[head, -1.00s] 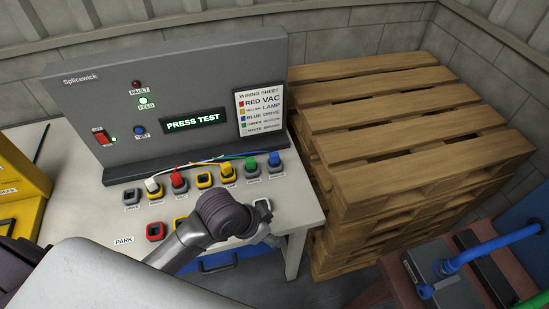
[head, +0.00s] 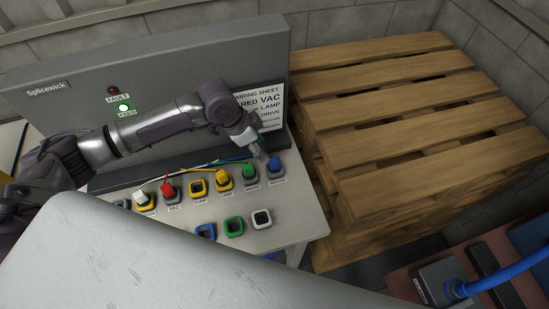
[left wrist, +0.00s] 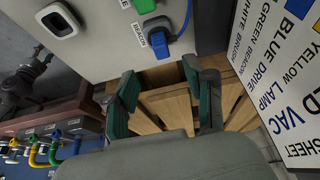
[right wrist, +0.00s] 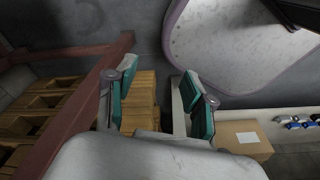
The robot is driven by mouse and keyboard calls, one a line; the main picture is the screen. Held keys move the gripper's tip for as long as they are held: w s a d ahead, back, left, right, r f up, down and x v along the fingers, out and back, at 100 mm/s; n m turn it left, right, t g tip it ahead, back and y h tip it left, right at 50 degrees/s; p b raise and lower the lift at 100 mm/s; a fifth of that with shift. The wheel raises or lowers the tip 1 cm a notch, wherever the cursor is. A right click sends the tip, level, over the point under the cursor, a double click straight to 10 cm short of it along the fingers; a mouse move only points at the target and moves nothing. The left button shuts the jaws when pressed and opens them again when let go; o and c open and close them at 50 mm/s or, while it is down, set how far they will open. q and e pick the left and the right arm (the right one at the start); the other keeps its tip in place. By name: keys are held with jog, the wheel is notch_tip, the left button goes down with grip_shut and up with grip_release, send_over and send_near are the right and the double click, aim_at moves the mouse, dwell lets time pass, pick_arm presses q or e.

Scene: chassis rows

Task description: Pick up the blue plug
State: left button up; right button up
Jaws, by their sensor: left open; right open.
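The blue plug (head: 274,164) sits in the rightmost socket of the back row on the bench, with a blue cable running from it. It also shows in the left wrist view (left wrist: 159,42), beside a label that seems to read BEACON. My left gripper (head: 262,148) is just above and behind the blue plug in the head view. In the left wrist view its two fingers are spread, and the plug lies beyond the gap between them, apart from both. My right gripper (right wrist: 160,80) is open and empty in the right wrist view, away from the plug.
Green (head: 249,171), yellow (head: 222,179), red (head: 168,189) and white (head: 141,196) plugs stand in the same row. Empty sockets with coloured rims (head: 234,226) lie in front. The upright grey panel (head: 60,125) is close behind my left arm. Wooden pallets (head: 400,150) stand right.

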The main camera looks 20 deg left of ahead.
aim_at(273, 160)
pick_arm(q)
jog(key=x, duration=0.4)
jog(key=shift+d+f+p, duration=0.1)
jog(key=shift+f+p, duration=0.15)
jog(key=shift+p, duration=0.05)
pick_arm(e)
jog(key=s+d, duration=0.2)
jog(key=s, duration=0.4)
pick_arm(q)
jog(key=p+x, duration=0.1)
jog(key=x, duration=0.2)
jog(key=shift+w+d, duration=0.1)
jog(key=shift+w, duration=0.1)
jog(key=x, duration=0.3)
jog(key=shift+w+f+p, duration=0.1)
jog(key=shift+p, duration=0.3)
jog(key=c, duration=0.6)
grip_shut()
pick_arm(e)
jog(key=w+r, duration=0.1)
jog(key=w, duration=0.1)
jog(key=w+r, duration=0.1)
jog(key=w, duration=0.1)
jog(key=shift+a+r, duration=0.3)
jog(key=shift+a, duration=0.1)
